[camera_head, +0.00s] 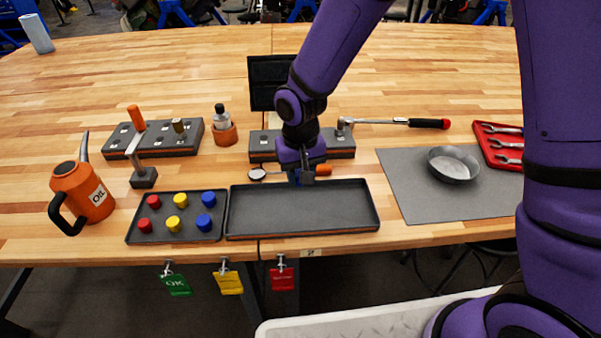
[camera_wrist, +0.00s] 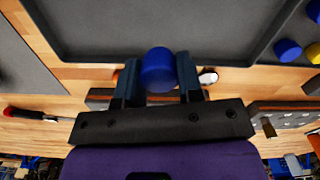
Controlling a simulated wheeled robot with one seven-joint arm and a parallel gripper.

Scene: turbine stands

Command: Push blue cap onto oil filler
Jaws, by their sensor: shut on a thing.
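My gripper (camera_wrist: 158,78) is shut on a blue cap (camera_wrist: 160,66), which sits between its two fingers in the wrist view. In the head view my gripper (camera_head: 302,176) is over the table, just behind the empty black tray (camera_head: 372,221), and mostly hides the held cap. Two more blue caps (camera_head: 208,198) are in the small tray (camera_head: 132,238) with red and yellow caps. An orange can marked OIL (camera_head: 82,192) stands at the far left. I cannot tell which part is the oil filler.
A grey block (camera_head: 342,146) lies behind my gripper, with a ratchet (camera_head: 400,122) to its right. A round mirror (camera_head: 257,173) and an orange handle (camera_head: 323,170) flank my gripper. A grey mat (camera_head: 410,205) with a metal bowl (camera_head: 453,165) is at right.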

